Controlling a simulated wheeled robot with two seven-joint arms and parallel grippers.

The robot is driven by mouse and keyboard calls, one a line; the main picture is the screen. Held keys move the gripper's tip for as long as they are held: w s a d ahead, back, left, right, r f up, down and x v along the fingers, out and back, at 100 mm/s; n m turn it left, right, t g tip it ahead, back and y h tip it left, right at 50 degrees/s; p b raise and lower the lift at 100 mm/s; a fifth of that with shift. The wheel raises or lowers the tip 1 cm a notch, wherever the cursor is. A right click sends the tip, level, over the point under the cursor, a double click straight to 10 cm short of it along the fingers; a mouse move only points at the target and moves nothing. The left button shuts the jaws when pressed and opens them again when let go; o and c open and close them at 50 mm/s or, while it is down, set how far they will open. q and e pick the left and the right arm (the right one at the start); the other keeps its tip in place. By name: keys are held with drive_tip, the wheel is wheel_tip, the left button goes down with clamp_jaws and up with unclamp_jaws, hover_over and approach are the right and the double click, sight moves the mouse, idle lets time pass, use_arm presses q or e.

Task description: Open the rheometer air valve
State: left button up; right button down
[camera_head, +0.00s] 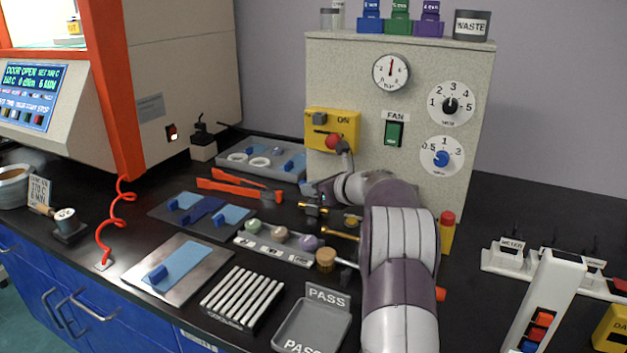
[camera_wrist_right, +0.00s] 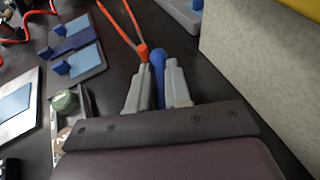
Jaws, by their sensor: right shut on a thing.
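My right gripper (camera_head: 320,190) reaches low in front of the beige cabinet. In the right wrist view, its two grey fingers (camera_wrist_right: 158,90) are shut on a blue round-ended handle (camera_wrist_right: 158,70). I take this handle to be the air valve's lever. In the head view a brass valve fitting (camera_head: 313,209) sits just below the gripper, and the gripper mostly hides the handle. I cannot tell how far the handle is turned. My left gripper is not in view.
Orange tongs (camera_head: 235,188) lie just left of the gripper. The cabinet (camera_head: 420,160) stands close behind, with a yellow switch box (camera_head: 345,121) and a gauge (camera_head: 391,71). A sample rack (camera_head: 262,249) and a grey PASS tray (camera_head: 310,328) lie in front.

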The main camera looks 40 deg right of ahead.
drive_tip(key=shift+s+a+f+n+y+p, duration=0.1)
drive_tip(key=shift+f+n+y+p, duration=0.5)
drive_tip(key=shift+y+p, duration=0.15)
drive_tip(key=shift+g, duration=0.3)
drive_tip(key=shift+f+y, duration=0.1)
drive_tip(key=shift+y, duration=0.15)
drive_tip(key=c, duration=1.3)
unclamp_jaws()
drive_tip(key=shift+o, duration=0.7)
drive_tip(key=shift+r, duration=0.2)
